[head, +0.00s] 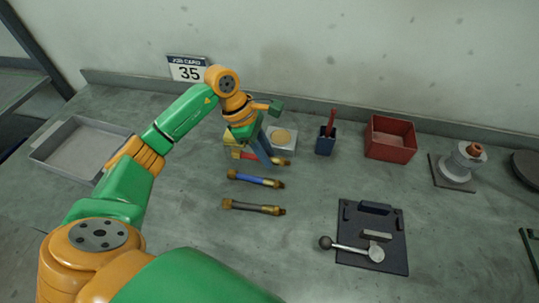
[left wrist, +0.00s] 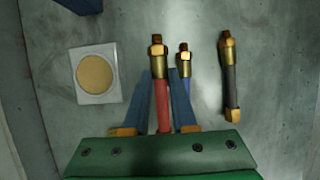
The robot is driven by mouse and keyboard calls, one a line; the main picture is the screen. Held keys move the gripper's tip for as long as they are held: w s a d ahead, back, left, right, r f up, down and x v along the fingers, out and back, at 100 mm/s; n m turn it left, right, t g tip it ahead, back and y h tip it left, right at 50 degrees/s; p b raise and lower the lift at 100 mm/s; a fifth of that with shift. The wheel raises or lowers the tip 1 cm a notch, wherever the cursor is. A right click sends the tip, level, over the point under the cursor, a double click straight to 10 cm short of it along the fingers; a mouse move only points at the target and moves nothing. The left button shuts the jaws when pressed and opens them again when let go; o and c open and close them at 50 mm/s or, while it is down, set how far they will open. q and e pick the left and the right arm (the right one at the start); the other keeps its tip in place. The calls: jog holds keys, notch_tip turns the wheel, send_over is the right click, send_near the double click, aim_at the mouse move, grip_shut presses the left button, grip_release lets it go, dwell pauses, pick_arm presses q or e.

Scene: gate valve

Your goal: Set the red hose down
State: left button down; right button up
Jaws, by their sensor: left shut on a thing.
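My left gripper (head: 261,155) points down over the bench and is shut on the red hose (head: 248,156). In the left wrist view the red hose (left wrist: 163,100) lies between the two blue fingers (left wrist: 165,108), its brass end pointing away from the palm. The hose is low over the bench; I cannot tell whether it touches the top. The blue hose (head: 256,180) lies just in front of it, and the dark grey hose (head: 253,207) lies nearer still. Both have brass ends. My right gripper is not in view.
A white block with a tan disc (head: 283,136) stands close behind the gripper. Beyond it are a blue cup (head: 325,146) and a red bin (head: 390,139). A grey tray (head: 48,148) is at left. A black plate with a lever (head: 372,237) is front right.

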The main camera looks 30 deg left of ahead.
aim_at(268, 170)
pick_arm(q)
jog(key=f, duration=0.1)
jog(key=f+p, duration=0.2)
jog(key=shift+w+f, duration=0.25)
jog(key=shift+f, duration=0.1)
jog(key=shift+w+f+b, duration=0.1)
jog(key=shift+f+b, duration=0.3)
jog(key=c, duration=1)
grip_release()
jog(key=shift+r, duration=0.1)
